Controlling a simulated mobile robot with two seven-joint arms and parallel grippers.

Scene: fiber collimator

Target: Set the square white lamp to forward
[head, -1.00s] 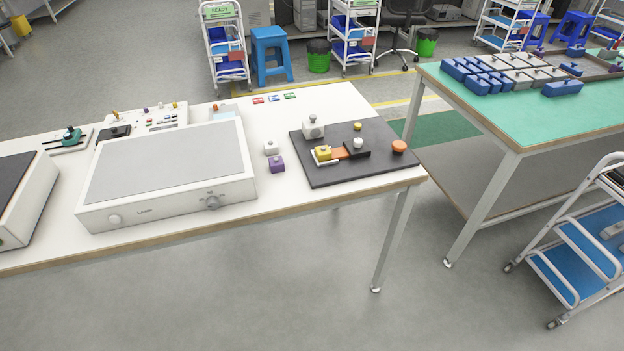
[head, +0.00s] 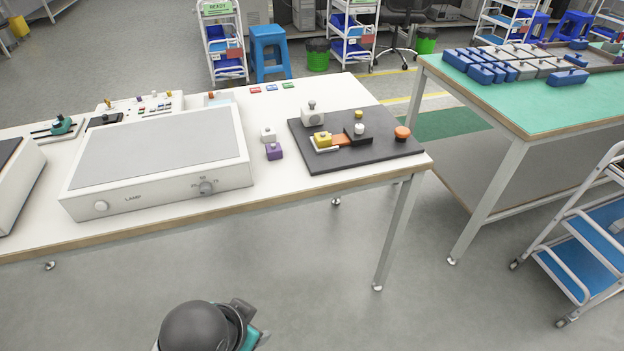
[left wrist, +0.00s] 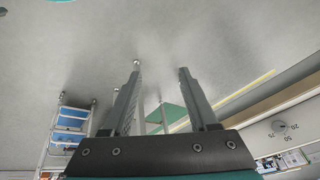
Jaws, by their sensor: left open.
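A square white box (head: 155,165) with a grey top and a label that seems to read LAMP stands on the white table. Its front carries a round white button (head: 101,206) and a grey dial (head: 206,187) with small numbers. The dial also shows at the right of the left wrist view (left wrist: 279,126). Behind the box, a white panel (head: 140,105) carries several small coloured levers, too small to read. My left gripper (left wrist: 160,68) is open and empty over the floor, apart from the table. My right gripper is not in view.
A dark board (head: 345,158) with small blocks and knobs lies right of the box. A white cube (head: 268,135) and a purple cube (head: 274,151) stand between them. A green-topped table (head: 520,105) and a trolley (head: 590,245) are at right.

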